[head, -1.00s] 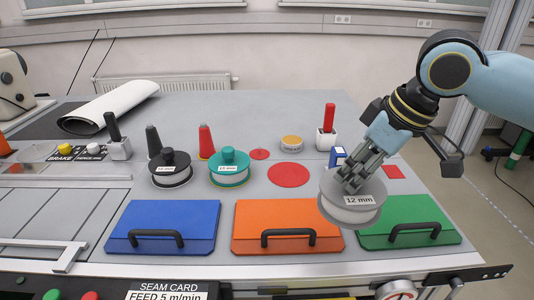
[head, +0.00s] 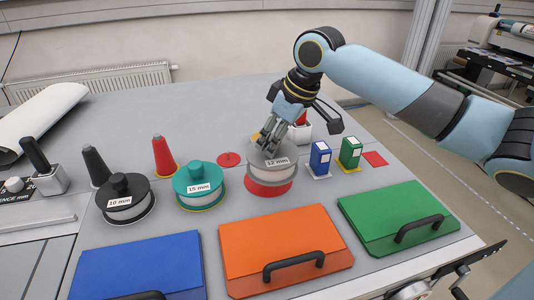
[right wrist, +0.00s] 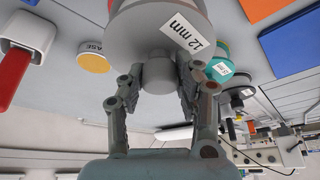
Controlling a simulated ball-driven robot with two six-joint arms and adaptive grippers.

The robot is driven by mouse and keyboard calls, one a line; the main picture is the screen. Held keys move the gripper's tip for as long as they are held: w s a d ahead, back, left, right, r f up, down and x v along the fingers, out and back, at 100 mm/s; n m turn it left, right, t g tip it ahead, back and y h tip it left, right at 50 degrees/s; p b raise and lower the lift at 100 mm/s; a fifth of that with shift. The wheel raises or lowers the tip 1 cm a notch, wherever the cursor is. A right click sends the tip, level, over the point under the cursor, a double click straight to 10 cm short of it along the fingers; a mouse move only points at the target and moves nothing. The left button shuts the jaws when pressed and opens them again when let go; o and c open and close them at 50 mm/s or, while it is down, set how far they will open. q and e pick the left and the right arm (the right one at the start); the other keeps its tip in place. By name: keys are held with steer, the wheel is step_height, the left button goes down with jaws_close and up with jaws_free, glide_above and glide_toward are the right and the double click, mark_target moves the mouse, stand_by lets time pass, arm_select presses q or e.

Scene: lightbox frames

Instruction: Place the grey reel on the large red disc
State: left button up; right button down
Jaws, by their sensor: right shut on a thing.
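The grey reel (head: 270,172), labelled 12 mm, is over the large red disc (head: 268,191), whose front part shows below it. I cannot tell whether the reel touches the disc or hangs just above it. My right gripper (head: 268,146) is shut on the reel's top knob. In the right wrist view the fingers (right wrist: 158,85) clasp the grey knob, with the reel (right wrist: 150,35) beyond. My left gripper is not in view.
A teal reel (head: 199,187) and a black reel (head: 126,201) stand to the left. Blue (head: 320,158) and green (head: 350,152) small boxes stand close on the right. Blue (head: 135,265), orange (head: 250,240) and green (head: 380,210) handled panels lie in front. Red (head: 163,158) and black (head: 96,167) cones stand behind the reels.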

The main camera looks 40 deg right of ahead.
mark_target(286, 151)
steer(key=w+f, duration=0.1)
steer(key=w+d+f, duration=0.1)
steer(key=w, duration=0.1)
steer(key=shift+d, duration=0.1)
steer(key=shift+f+p, duration=0.5)
steer(key=shift+f, duration=1.45)
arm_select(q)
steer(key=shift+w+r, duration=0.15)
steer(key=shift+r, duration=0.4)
arm_select(e)
steer(key=shift+s, duration=0.1)
steer(key=c, duration=0.9)
jaws_free()
steer(key=shift+c, duration=0.2)
steer(key=b+v, duration=0.1)
steer(key=v, duration=1.1)
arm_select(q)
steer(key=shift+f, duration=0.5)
